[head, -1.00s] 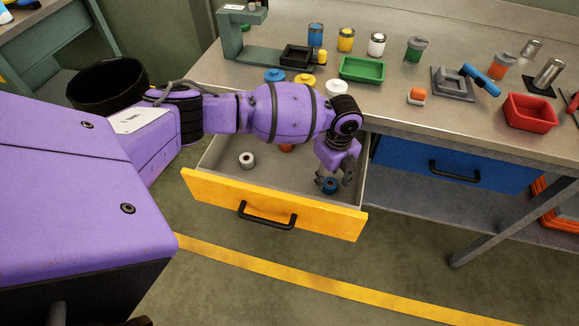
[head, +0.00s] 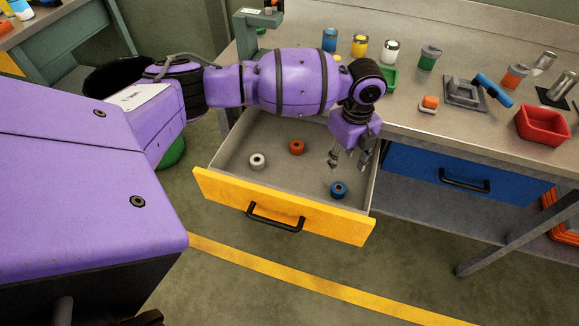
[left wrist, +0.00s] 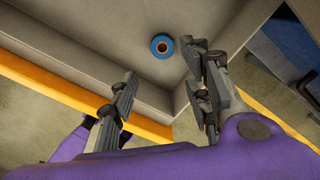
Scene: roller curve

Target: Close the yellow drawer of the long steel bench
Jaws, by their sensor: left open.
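The yellow drawer (head: 285,208) of the long steel bench (head: 430,108) is pulled out, with its black handle (head: 275,217) on the front. Inside lie a white roll (head: 258,160), an orange roll (head: 296,147) and a blue roll (head: 338,189). My left gripper (head: 347,165) is open and empty over the right part of the drawer, above and behind the blue roll. In the left wrist view the blue roll (left wrist: 162,46) lies beyond the spread fingers (left wrist: 165,95), near the drawer's corner.
A closed blue drawer (head: 470,173) is right of the yellow one. The floor before the drawer is clear, with a yellow line.

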